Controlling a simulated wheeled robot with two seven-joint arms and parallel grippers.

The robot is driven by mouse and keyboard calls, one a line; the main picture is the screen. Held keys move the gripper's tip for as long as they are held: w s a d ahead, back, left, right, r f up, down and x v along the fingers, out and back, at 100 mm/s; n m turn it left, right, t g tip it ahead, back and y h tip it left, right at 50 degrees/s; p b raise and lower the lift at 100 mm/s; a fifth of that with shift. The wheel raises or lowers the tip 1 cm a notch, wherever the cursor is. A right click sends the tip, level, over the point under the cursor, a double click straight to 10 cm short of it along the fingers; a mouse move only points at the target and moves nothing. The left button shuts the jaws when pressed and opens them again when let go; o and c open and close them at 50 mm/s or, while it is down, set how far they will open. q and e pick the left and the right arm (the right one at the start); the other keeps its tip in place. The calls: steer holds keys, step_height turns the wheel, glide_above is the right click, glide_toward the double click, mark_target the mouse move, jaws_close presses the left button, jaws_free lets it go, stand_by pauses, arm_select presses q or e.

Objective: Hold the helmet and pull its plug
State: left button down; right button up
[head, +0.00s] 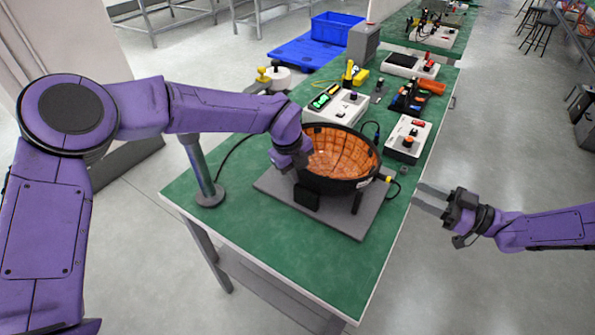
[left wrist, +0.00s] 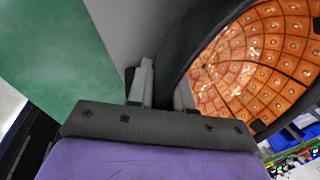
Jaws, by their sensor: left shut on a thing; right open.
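The helmet (head: 343,153), a black bowl with an orange tiled inside, rests open side up on a grey plate (head: 341,221) on the green table. My left gripper (head: 299,164) is shut on the helmet's near-left rim. In the left wrist view its fingers (left wrist: 165,88) straddle the black rim, beside the orange inside of the helmet (left wrist: 255,55). A small yellow plug (head: 389,179) with a black cable sits at the helmet's right side. My right gripper (head: 431,198) is open and empty, right of the plug and beyond the table's right edge.
Control boxes (head: 337,105) and another box with a red switch (head: 408,138) stand behind the helmet. A grey post (head: 203,173) rises left of it. The green table (head: 262,253) is clear at the front, and open floor lies to the right.

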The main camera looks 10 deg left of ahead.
mark_target(391, 178)
steer(key=shift+a, duration=0.1)
steer(key=x, duration=0.9)
steer(key=shift+s, duration=0.1)
stand_by(0.7)
stand_by(0.5)
jaws_close()
steer(key=v, duration=0.6)
stand_by(1.0)
